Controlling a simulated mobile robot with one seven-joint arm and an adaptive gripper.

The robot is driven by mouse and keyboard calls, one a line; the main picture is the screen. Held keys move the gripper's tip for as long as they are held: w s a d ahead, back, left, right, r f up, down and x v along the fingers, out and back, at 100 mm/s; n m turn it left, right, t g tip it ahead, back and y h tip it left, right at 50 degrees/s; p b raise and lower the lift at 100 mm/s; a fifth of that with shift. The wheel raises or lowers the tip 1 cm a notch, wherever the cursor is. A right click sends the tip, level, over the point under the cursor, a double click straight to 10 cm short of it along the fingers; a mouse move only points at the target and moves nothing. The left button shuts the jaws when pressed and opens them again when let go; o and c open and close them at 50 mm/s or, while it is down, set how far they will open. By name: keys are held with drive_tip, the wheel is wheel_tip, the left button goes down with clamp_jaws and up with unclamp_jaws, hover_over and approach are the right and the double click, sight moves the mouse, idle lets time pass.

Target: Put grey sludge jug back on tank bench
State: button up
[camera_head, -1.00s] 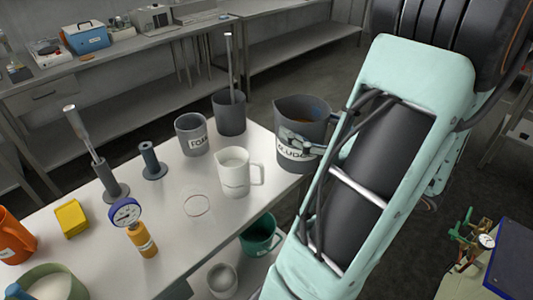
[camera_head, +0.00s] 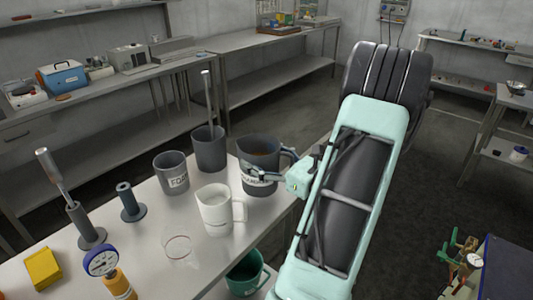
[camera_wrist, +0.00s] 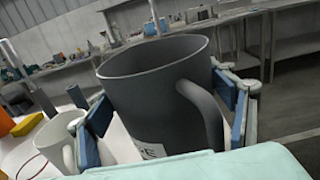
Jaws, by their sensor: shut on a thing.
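The grey sludge jug (camera_head: 259,160) is a dark grey handled jug with a white label. It is upright at the right end of the tank bench (camera_head: 130,255), and I cannot tell whether its base touches the top. My gripper (camera_head: 262,178) is shut on the jug's body from the right. In the wrist view the same jug (camera_wrist: 160,85) fills the middle, its handle towards me, between the blue finger pads of my gripper (camera_wrist: 168,118). The gripper partly covers the label.
A white jug (camera_head: 217,212) stands just in front left. A grey labelled mug (camera_head: 172,173) and a dark container with a rod (camera_head: 209,148) are to the left. A green bucket (camera_head: 246,275) is below the bench edge.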

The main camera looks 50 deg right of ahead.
drive_tip(key=shift+w+d+f, duration=0.2)
drive_tip(key=shift+w+f, duration=0.4)
drive_tip(key=shift+f, duration=1.4)
drive_tip(key=shift+f+b, duration=0.1)
drive_tip(key=shift+b, duration=0.2)
drive_tip(key=o, duration=2.1)
drive_tip(key=shift+s+f, duration=0.1)
drive_tip(key=shift+f, duration=0.05)
drive_tip(key=shift+r, duration=0.25)
drive_tip(key=s+d, duration=0.1)
drive_tip(key=s, duration=1.1)
drive_tip(key=shift+f, duration=0.1)
